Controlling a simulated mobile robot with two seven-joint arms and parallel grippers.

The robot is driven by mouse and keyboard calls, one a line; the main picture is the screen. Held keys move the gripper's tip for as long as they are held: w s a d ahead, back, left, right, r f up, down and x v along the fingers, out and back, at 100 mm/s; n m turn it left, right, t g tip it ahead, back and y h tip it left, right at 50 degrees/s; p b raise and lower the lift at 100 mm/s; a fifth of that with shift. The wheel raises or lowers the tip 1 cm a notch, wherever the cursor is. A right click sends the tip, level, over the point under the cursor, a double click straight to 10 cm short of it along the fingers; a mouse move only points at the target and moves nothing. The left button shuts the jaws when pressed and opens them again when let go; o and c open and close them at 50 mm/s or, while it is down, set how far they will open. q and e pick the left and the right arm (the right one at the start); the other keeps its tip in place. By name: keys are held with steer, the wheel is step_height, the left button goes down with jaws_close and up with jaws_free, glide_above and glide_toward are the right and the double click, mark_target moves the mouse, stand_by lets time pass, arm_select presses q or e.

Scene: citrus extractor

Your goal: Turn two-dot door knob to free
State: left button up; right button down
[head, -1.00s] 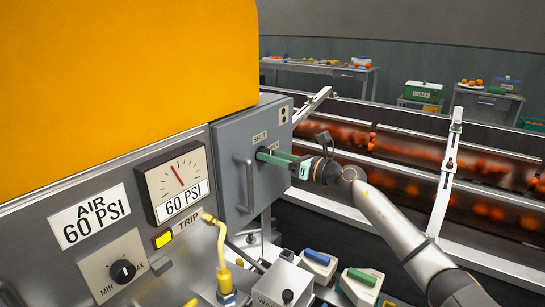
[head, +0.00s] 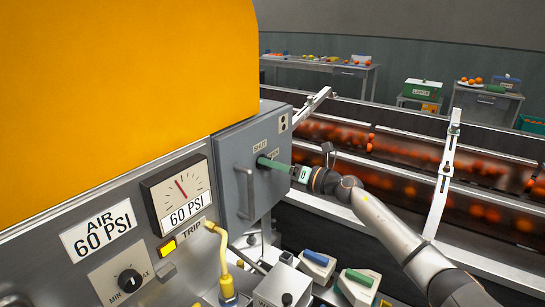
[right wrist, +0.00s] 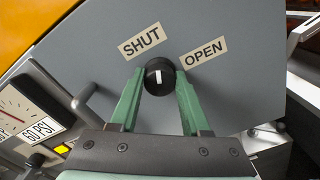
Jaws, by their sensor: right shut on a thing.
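The grey door (head: 236,190) with the two-dot plate (head: 283,122) is closed on the machine's right end. Its black knob (right wrist: 160,77) is below and between the SHUT label (right wrist: 142,41) and the OPEN label (right wrist: 206,50). The knob's white mark points up in the right wrist view, between the two labels. My right gripper (head: 264,161) reaches in from the right, its green fingers shut on the knob's sides. The fingertips (right wrist: 160,82) hide part of the knob's sides. In the head view the knob is mostly hidden by the fingers. My left gripper is not in view.
A vertical handle (head: 245,190) stands out from the door, left of the knob. The air gauge (head: 180,198) and a yellow hose (head: 221,245) are farther left. Fruit conveyors (head: 400,185) run behind my right arm, and white boxes with coloured tops (head: 318,260) stand below.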

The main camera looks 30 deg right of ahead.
arm_select(q)
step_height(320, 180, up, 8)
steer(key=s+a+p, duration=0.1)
steer(key=p, duration=0.8)
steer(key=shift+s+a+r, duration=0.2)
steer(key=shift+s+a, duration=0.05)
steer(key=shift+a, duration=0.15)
arm_select(e)
steer(key=shift+d+f+m, duration=0.1)
steer(key=shift+m, duration=6.6)
arm_select(q)
steer(key=shift+p, duration=0.35)
arm_select(e)
steer(key=shift+c, duration=1.9)
jaws_free()
